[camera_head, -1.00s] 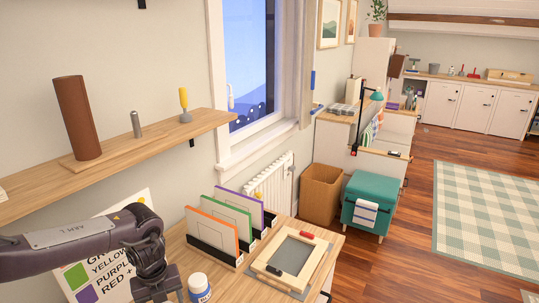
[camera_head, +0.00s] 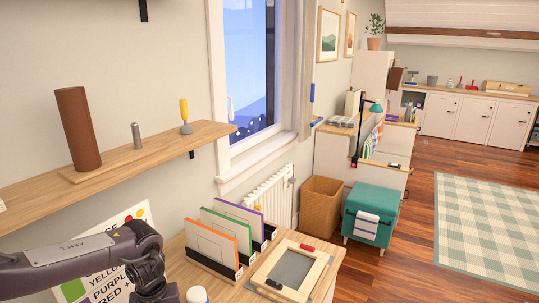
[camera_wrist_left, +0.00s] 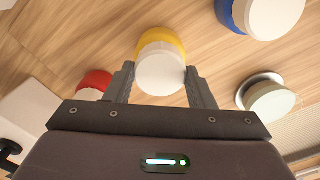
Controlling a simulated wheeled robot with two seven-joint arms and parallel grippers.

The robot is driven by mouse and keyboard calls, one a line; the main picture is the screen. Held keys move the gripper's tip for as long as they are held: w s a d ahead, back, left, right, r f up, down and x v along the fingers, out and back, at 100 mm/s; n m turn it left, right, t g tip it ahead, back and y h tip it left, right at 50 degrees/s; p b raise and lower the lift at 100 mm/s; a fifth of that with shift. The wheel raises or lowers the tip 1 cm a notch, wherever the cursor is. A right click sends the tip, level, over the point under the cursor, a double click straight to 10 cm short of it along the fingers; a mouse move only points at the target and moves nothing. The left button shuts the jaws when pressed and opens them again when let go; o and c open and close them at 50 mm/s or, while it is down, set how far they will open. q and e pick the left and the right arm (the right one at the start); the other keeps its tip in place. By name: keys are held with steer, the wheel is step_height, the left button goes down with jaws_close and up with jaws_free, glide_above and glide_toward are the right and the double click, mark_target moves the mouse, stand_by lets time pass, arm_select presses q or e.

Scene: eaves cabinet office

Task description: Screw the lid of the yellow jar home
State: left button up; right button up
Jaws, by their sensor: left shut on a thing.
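The yellow jar (camera_wrist_left: 163,36) stands on the wooden worktop in the left wrist view, with its white lid (camera_wrist_left: 160,72) on it. My left gripper (camera_wrist_left: 160,78) has one finger on each side of the lid and is shut on it. I cannot tell from this angle how far down the lid sits. In the head view my left arm comes in at the lower left, and its gripper and the yellow jar are out of frame. My right gripper is in neither view.
In the wrist view a red jar (camera_wrist_left: 97,78) is close by the left finger. A blue jar (camera_wrist_left: 228,14) and a pale-lidded jar (camera_wrist_left: 268,100) stand to the right. In the head view, file holders (camera_head: 215,245) and a framed tray (camera_head: 310,273) occupy the worktop.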

arm_select(q)
steer(key=m, duration=0.5)
steer(key=shift+m, duration=0.8)
steer(key=shift+m, duration=1.1)
steer(key=m, duration=0.4)
steer(key=shift+m, duration=0.9)
